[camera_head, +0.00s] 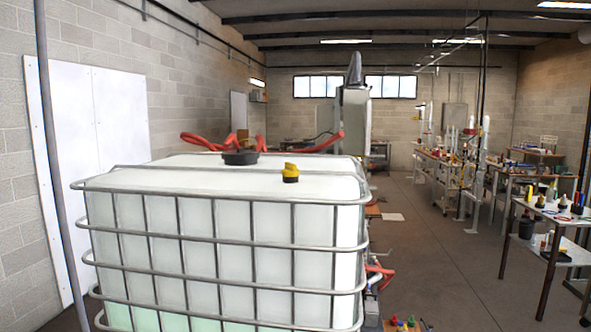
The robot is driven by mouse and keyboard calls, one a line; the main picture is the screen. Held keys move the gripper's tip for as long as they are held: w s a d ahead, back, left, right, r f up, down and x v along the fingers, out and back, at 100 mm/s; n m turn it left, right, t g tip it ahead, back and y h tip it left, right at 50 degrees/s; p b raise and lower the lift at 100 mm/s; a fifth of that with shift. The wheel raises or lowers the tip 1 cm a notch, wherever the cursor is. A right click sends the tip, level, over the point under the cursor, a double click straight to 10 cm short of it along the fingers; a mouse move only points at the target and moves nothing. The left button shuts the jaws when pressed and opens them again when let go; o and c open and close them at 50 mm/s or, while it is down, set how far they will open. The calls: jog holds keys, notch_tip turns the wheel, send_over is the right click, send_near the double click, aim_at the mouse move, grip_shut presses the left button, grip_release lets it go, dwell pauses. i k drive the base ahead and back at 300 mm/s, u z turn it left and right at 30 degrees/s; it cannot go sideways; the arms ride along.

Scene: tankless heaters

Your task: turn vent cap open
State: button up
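A large white tank (270,183) in a grey metal cage stands close in front. Two fittings sit on its flat top. One is a small black cap with a yellow upper part (290,172), right of the middle and nearer to me. The other is a wider, low black lid (240,157), farther back and to the left. I cannot tell from here which is the vent cap, or whether either is open or shut. My gripper is not in view.
Cage bars (220,197) run around the tank's upper edge. A red hose (300,148) lies behind the tank. A grey upright machine (352,120) stands beyond. Open floor (440,265) lies right of the tank, with cluttered tables (555,212) along the right wall.

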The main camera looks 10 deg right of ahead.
aim_at(291, 170)
jog(key=u, duration=1.9)
jog(key=i, duration=1.55)
jog(key=z, duration=1.95)
